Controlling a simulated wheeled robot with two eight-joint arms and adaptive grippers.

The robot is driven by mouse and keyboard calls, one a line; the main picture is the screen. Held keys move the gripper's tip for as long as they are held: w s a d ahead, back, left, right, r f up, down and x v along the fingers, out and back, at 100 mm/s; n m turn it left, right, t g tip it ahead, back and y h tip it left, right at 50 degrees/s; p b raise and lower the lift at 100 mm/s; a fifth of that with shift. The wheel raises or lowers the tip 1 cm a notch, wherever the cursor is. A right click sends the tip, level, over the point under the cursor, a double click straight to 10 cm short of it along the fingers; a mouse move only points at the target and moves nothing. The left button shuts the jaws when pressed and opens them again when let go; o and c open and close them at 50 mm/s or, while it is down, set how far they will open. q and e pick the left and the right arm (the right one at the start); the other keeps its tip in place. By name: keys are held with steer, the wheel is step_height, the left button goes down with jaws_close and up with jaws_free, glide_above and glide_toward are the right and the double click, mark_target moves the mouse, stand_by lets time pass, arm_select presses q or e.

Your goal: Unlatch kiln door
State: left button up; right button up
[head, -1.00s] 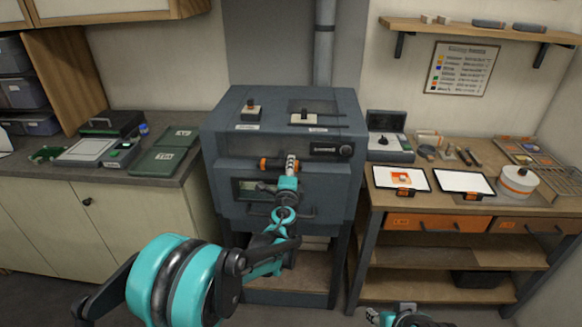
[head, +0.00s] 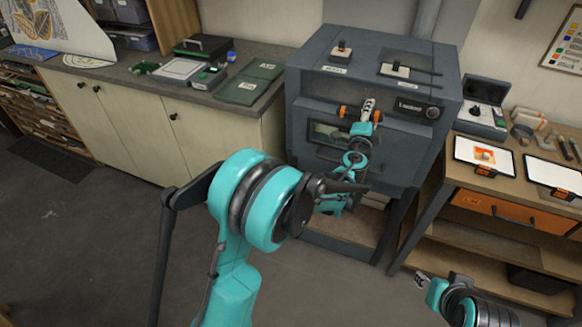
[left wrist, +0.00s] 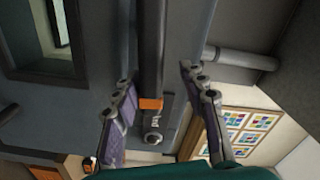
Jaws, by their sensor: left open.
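The grey kiln (head: 308,72) stands right of centre in the head view, its front door shut. A dark bar with orange bands (head: 344,112) crosses the upper door front. My left gripper (head: 367,106) is at this bar and hides part of it. In the left wrist view the dark bar (left wrist: 151,50) with an orange band (left wrist: 151,103) lies between the two spread fingers of my left gripper (left wrist: 163,95), with gaps on both sides. My right gripper (head: 422,281) is low at the right, away from the kiln; its jaws are too small to read.
A small dark panel with a knob (head: 432,112) sits on the kiln right of the bar. A workbench with tablets (head: 485,155) stands right. A counter with green boxes (head: 240,90) stands left. The floor (head: 110,240) at left is clear.

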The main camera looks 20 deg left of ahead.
mark_target(359, 113)
arm_select(q)
steer(key=n, duration=0.1)
steer(key=r+n, duration=0.1)
steer(key=n, duration=0.1)
steer(key=a+n+p, duration=0.1)
steer(key=shift+r, duration=0.25)
steer(key=n, duration=0.3)
steer(key=shift+a+r+p, duration=0.25)
steer(key=shift+p, duration=0.1)
steer(key=n, duration=0.2)
steer(key=a+n+p, duration=0.1)
steer(key=n, duration=0.3)
steer(key=shift+a+r, duration=0.3)
steer(key=shift+a, duration=0.1)
steer(key=shift+s+a+n+p, duration=0.15)
steer(key=shift+s+n+p, duration=0.15)
steer(key=shift+n, duration=0.2)
steer(key=s+a+f+n+g+y+b, duration=0.1)
steer(key=s+a+y+b, duration=0.1)
steer(key=s+a, duration=0.4)
steer(key=s+a+n+g+y+b, duration=0.1)
steer(key=s+a+g+y+b, duration=0.15)
steer(key=s, duration=0.65)
steer(key=s+a+f+g+b, duration=0.2)
steer(key=s+f, duration=0.5)
steer(key=s, duration=0.4)
steer(key=shift+s+a+f+g+h+b, duration=0.35)
steer(key=shift+a+g, duration=0.3)
steer(key=shift+a, duration=0.5)
steer(key=shift+r, duration=0.1)
